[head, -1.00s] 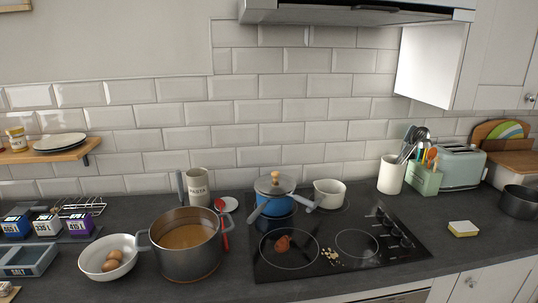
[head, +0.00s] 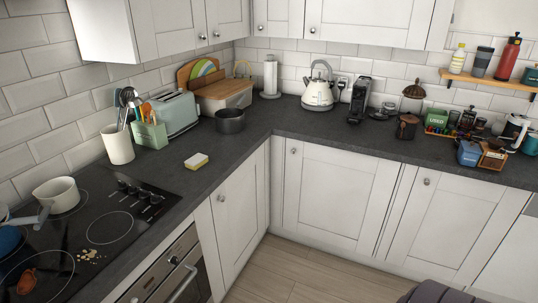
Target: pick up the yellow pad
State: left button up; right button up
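The yellow pad (head: 196,161) lies flat on the dark slate worktop (head: 215,178), between the hob and the dark pot, close to the worktop's front edge. It looks like a small block with a white top and yellow sides. Nothing covers it. Neither of my grippers shows in the head view.
Left of the pad is the black hob (head: 125,222) with a white saucepan (head: 56,195) and food bits on it. Behind the pad stand a white utensil crock (head: 117,145), a green toaster (head: 178,113) and a dark pot (head: 230,121). The worktop around the pad is clear.

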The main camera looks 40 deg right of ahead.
aim_at(197, 160)
jog(key=z, duration=0.85)
jog(key=u, duration=0.5)
jog(key=i+l+u, duration=0.15)
jog(key=l+u, duration=0.25)
jog(key=i+l+u, duration=0.1)
jog(key=l+u, duration=0.75)
jog(key=i+j, duration=0.05)
